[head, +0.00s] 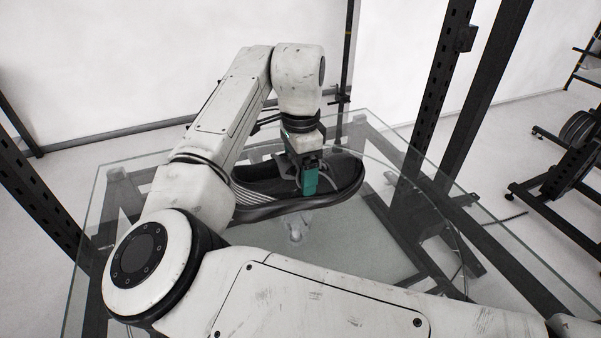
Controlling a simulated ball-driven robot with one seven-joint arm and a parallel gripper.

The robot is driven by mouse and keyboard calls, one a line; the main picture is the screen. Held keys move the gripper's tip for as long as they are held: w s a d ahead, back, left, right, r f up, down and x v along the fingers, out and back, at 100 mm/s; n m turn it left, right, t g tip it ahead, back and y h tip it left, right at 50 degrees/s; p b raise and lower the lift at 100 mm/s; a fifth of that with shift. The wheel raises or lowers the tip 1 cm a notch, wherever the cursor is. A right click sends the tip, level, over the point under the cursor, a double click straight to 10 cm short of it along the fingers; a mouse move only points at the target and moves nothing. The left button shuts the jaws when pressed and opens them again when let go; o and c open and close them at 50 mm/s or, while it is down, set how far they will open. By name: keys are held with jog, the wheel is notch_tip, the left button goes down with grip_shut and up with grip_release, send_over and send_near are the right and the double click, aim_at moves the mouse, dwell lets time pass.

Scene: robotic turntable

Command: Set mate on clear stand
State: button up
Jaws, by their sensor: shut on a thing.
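A dark shoe (343,178) with pale stripes on its side and a grey sole is near the middle of the head view, its rounded toe to the right. My gripper (309,180), with teal fingers, comes down from above and is shut on the shoe at its upper. Part of the shoe is hidden behind the gripper and my arm. A small clear stand (296,229) shows below the shoe. I cannot tell whether the sole touches it. I see no second shoe.
The shoe and stand are over a glass table (365,245) with dark legs and beams showing through. Dark upright posts (437,90) stand behind it on the right. A rack with weight plates (578,130) is at the far right. The glass right of the shoe looks clear.

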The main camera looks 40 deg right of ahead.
jog(key=shift+f, duration=0.8)
jog(key=o, duration=1.2)
notch_tip(320, 180, up, 12)
jog(key=b, duration=0.1)
